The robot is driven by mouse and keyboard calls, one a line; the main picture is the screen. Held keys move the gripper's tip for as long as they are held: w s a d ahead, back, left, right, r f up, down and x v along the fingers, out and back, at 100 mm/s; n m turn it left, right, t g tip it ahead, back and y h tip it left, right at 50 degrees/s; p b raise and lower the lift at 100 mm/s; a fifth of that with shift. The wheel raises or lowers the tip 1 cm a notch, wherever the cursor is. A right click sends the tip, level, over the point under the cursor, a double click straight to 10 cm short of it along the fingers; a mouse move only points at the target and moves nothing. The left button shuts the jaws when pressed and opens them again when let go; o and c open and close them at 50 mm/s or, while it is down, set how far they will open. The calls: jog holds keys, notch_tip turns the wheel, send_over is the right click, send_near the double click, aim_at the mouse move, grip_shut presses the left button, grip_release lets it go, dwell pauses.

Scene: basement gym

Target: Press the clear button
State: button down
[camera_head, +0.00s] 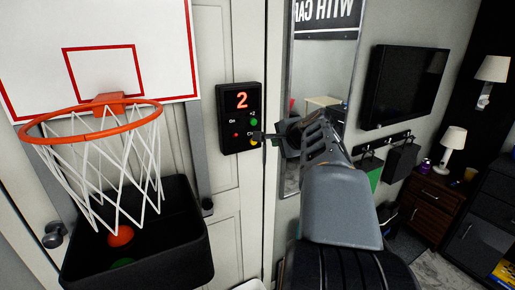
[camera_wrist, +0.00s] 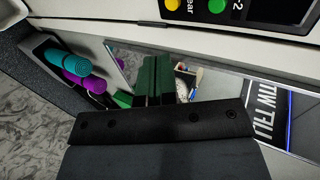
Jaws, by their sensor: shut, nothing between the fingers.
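The black scoreboard panel (camera_head: 241,117) hangs on the white door and shows a red 2. Its yellow clear button (camera_head: 254,142) is at the lower right; the yellow button also shows at the top edge of the wrist view (camera_wrist: 172,4), beside letters ending in "ear". My gripper (camera_head: 260,136) is shut and empty, its tip at the panel's right edge, close to the yellow button. In the wrist view my closed fingers (camera_wrist: 157,60) end below the button in the picture. Contact with it cannot be told.
A green button (camera_head: 254,121) sits above the yellow one, and a red button (camera_head: 236,135) is to its left. A basketball hoop (camera_head: 97,115) with a black bin (camera_head: 140,245) is on the left. A mirror (camera_head: 318,90) stands right of the panel.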

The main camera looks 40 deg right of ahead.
jog(key=shift+w, duration=0.1)
jog(key=p, duration=0.2)
send_near(254, 144)
jog(key=x, duration=0.4)
jog(key=shift+w+d+f, duration=0.15)
jog(key=shift+w+f, duration=0.1)
jog(key=shift+w+d+p, duration=0.15)
jog(key=shift+w+p, duration=0.25)
jog(key=shift+w, duration=0.65)
jog(key=shift+w, duration=0.1)
